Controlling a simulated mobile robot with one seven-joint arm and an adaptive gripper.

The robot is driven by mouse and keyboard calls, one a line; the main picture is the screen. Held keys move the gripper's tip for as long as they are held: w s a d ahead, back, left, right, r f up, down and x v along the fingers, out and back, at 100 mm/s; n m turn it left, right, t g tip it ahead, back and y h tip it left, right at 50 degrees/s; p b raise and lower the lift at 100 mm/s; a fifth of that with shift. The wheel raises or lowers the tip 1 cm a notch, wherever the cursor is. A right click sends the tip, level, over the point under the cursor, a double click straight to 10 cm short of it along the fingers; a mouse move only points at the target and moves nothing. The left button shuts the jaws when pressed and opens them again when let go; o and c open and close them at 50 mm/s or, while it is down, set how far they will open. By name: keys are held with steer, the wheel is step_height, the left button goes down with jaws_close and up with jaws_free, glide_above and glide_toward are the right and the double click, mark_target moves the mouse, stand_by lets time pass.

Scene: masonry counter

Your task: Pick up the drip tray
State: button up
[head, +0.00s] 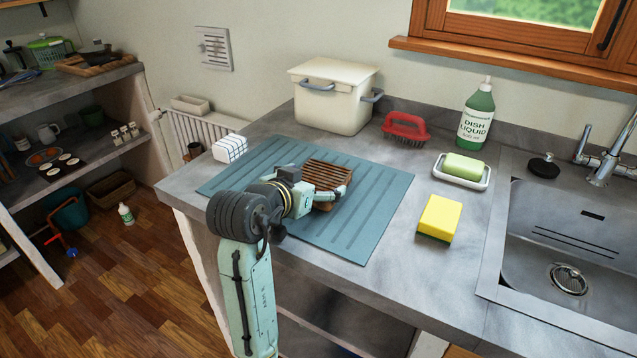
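A brown slatted wooden piece (328,174), which looks like the drip tray, is on or just above the blue ribbed mat (375,205) on the counter. My gripper (313,190) is at its near left side and overlaps it in the picture. The near left part of the slatted piece is hidden behind my gripper and wrist. Whether the fingers touch it or are closed on it cannot be made out.
A white-and-grid block (229,148) sits at the mat's left corner. A cream bin (334,97), a red brush (405,127) and a dish liquid bottle (476,117) stand behind. A soap dish (480,182), a yellow sponge (439,218) and the sink (560,245) are right.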

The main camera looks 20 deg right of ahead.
steer(key=c, duration=0.6)
steer(key=shift+r, duration=0.1)
